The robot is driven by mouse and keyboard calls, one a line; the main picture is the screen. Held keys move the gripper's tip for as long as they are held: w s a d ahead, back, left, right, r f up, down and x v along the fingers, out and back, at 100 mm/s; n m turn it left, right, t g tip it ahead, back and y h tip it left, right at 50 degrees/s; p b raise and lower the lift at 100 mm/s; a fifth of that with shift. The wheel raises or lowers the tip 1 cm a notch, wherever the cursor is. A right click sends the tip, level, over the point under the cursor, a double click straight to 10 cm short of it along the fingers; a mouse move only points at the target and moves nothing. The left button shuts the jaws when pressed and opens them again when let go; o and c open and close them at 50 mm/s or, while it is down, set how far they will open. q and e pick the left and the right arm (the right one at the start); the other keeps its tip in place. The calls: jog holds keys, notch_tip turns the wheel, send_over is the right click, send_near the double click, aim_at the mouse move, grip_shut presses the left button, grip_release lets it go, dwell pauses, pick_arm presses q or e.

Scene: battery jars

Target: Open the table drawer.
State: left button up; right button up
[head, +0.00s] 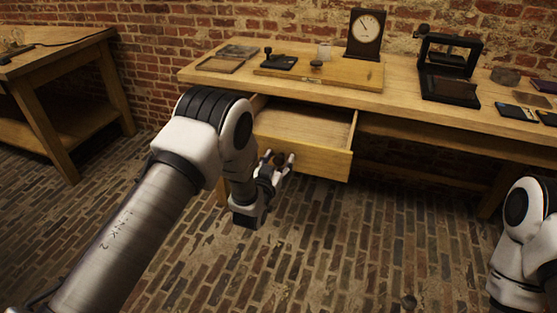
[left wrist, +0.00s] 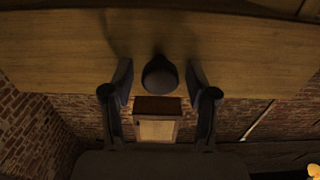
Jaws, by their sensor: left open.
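The table drawer (head: 318,160) is pulled out from under the wooden table (head: 420,106), and its bare inside shows in the head view. My left gripper (head: 277,160) is at the drawer's front, around its dark round knob. In the left wrist view the knob (left wrist: 160,74) sits between the two fingers of my left gripper (left wrist: 160,82), with a gap on each side. The left gripper is open. The drawer front (left wrist: 230,50) fills the upper part of that view. My right arm shows at the lower right of the head view, but its gripper does not.
On the tabletop stand a clock (head: 365,33), a wooden board (head: 340,74), a black press-like device (head: 450,68) and several small items. Another wooden table (head: 60,60) stands at the left. The brick floor (head: 330,250) before the drawer is mostly clear.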

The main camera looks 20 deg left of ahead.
pick_arm(q)
jog(key=s, duration=1.2)
jog(key=shift+a, duration=0.2)
jog(key=s+a+f+n+g+y, duration=0.1)
jog(key=s+a+f+g, duration=0.1)
jog(key=s+f+g, duration=0.65)
jog(key=s+a+f+g, duration=0.3)
jog(key=s+f+g, duration=0.1)
jog(key=s+f, duration=0.85)
jog(key=s+f+g, duration=0.1)
jog(key=s+g, duration=0.4)
jog(key=s, duration=0.8)
notch_tip(320, 180, up, 16)
jog(key=p, duration=1.5)
jog(key=shift+d+f+p, duration=0.15)
jog(key=shift+d+p, duration=0.25)
jog(key=shift+d, duration=0.05)
